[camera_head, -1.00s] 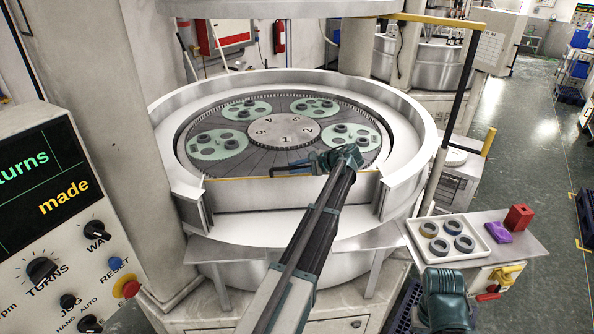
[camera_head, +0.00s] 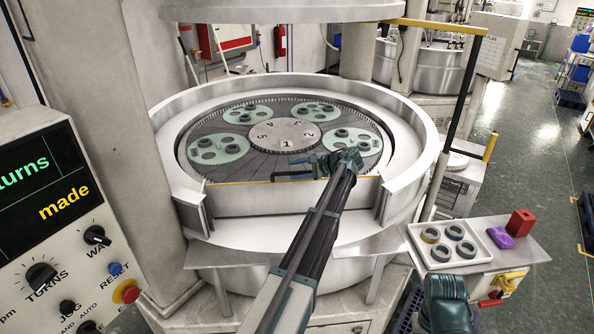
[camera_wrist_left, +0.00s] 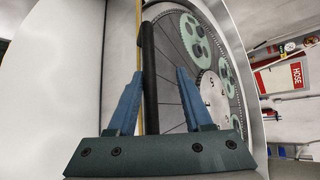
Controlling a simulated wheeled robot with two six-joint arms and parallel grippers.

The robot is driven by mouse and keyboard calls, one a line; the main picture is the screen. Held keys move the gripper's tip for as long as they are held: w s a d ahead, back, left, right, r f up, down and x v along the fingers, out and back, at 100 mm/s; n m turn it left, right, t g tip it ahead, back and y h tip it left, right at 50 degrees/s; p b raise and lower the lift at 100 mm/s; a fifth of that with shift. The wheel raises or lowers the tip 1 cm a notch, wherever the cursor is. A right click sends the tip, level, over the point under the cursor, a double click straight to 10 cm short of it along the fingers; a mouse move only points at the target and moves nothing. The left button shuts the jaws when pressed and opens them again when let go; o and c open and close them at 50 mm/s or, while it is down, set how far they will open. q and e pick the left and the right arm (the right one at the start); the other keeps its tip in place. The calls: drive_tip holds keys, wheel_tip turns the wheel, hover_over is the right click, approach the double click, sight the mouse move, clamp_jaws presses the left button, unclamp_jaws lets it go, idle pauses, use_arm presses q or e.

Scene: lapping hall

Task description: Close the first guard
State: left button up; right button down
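The guard (camera_head: 290,201) is a pale curved panel with a yellow top edge, standing across the front opening of the round lapping machine. A dark bar handle (camera_wrist_left: 150,85) runs along it by the yellow edge. My left gripper (camera_head: 300,170) is at this top edge, reaching in from the front. In the left wrist view its blue fingers (camera_wrist_left: 160,80) are apart with the handle between them. The handle lies nearer the left finger, with a clear gap to the right finger. My right arm (camera_head: 447,302) shows at the lower right; its fingers are out of frame.
Behind the guard is the toothed plate (camera_head: 285,134) with green carriers and dark rings. A control panel (camera_head: 45,225) stands at left. At right, a white tray (camera_head: 420,255) of rings, a purple item (camera_head: 499,238) and a red block (camera_head: 519,222) lie on a side shelf.

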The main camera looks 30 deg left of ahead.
use_arm(q)
drive_tip(key=shift+s+d, duration=0.1)
drive_tip(key=shift+d, duration=0.05)
drive_tip(key=p+v, duration=0.6)
drive_tip(key=v, duration=0.7)
drive_tip(key=shift+d+r, duration=0.2)
drive_tip(key=shift+d, duration=0.1)
drive_tip(key=s+d+f+n+h+b, duration=0.1)
drive_tip(key=s+d+f+h+b, duration=0.4)
drive_tip(key=s+d+f+b, duration=0.6)
drive_tip(key=s+d+f+n+h+b, duration=0.1)
drive_tip(key=s+d+f+h+b, duration=0.5)
drive_tip(key=s+d+f+b, duration=0.6)
drive_tip(key=s+d+f, duration=0.7)
drive_tip(key=s+f, duration=0.4)
drive_tip(key=f, duration=0.1)
drive_tip(key=shift+n, duration=0.4)
